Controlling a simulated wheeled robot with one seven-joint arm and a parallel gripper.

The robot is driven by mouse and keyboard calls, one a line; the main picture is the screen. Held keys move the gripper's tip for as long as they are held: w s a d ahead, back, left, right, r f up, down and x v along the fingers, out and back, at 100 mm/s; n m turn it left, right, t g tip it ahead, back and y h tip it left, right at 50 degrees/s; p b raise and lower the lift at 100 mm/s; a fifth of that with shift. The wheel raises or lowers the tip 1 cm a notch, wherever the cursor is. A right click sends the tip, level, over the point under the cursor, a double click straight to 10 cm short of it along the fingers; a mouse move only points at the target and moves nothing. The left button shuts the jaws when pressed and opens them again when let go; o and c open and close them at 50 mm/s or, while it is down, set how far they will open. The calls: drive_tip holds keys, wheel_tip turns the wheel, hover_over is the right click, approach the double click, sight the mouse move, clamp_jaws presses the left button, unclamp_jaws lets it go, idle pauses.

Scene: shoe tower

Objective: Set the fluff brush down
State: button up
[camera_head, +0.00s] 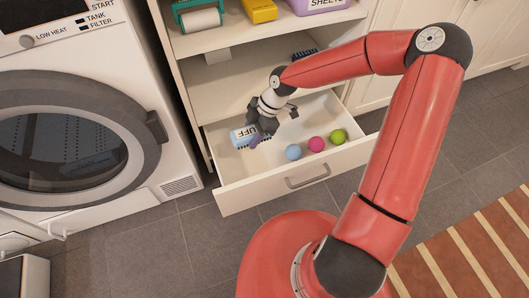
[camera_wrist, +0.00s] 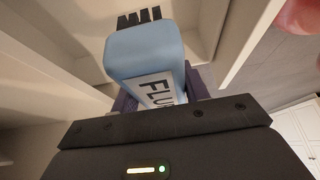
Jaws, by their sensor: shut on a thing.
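The fluff brush (camera_wrist: 145,52) is light blue, with dark bristles and a white label that reads FLU in the wrist view. In the head view the brush (camera_head: 239,137) is partly hidden by my gripper (camera_head: 254,135), at the left part of the open white drawer (camera_head: 268,186). My gripper is shut on the brush, with a dark purple finger on each side of it in the wrist view (camera_wrist: 160,95). I cannot tell whether the brush touches the drawer's floor.
Blue (camera_head: 293,152), pink (camera_head: 316,144) and green (camera_head: 338,136) balls lie in the drawer, right of the brush. The shelf unit (camera_head: 183,68) rises behind the drawer. A dryer (camera_head: 78,120) stands at the left.

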wheel_tip(320, 180, down, 17)
drive_tip(key=b, duration=0.3)
drive_tip(key=o, duration=1.3)
